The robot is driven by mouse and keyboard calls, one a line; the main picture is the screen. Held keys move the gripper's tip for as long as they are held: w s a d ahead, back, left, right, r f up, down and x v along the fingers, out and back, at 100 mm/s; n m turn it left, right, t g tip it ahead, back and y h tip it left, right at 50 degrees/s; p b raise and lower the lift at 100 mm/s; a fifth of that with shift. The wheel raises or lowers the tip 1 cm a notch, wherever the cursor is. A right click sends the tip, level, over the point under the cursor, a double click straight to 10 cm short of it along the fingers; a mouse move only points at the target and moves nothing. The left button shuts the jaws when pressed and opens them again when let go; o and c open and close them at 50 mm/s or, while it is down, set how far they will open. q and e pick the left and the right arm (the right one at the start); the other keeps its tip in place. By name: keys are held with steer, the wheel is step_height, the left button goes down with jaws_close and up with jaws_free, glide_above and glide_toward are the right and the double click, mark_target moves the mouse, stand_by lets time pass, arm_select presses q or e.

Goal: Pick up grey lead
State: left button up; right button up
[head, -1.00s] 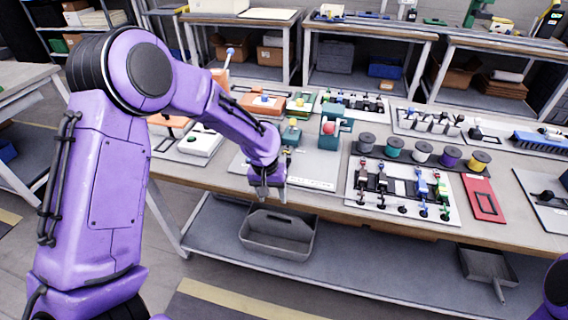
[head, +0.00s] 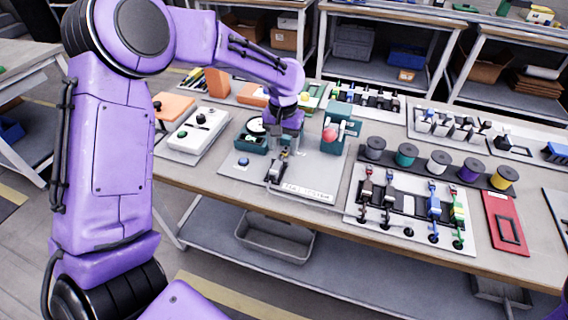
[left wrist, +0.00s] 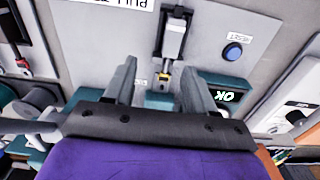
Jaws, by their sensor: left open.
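A dark grey and black lead or clamp-like piece (head: 275,172) lies on the grey test plate (head: 240,180), near the "PULL" label. In the left wrist view it is a long piece (left wrist: 172,40) with a yellow part at its near end. My left gripper (head: 284,150) is over the plate, just behind this piece. Its two open fingers (left wrist: 160,88) point along the plate on either side of the piece's yellow end, with gaps on both sides. I cannot tell whether this is the grey lead. My right gripper is not in view.
A teal fixture with a red ball (head: 330,136) stands right of the gripper. A white board of coloured leads (head: 400,232) and several spools (head: 438,163) lie farther right.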

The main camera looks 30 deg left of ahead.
mark_target(278, 163)
arm_select(q)
steer(key=f, duration=0.2)
steer(key=a+f, duration=0.1)
steer(key=f, duration=0.3)
steer(key=shift+s+a+f, duration=0.3)
steer(key=shift+s+a, duration=0.05)
steer(key=shift+d+f, duration=0.1)
steer(key=shift+f, duration=0.15)
jaws_close()
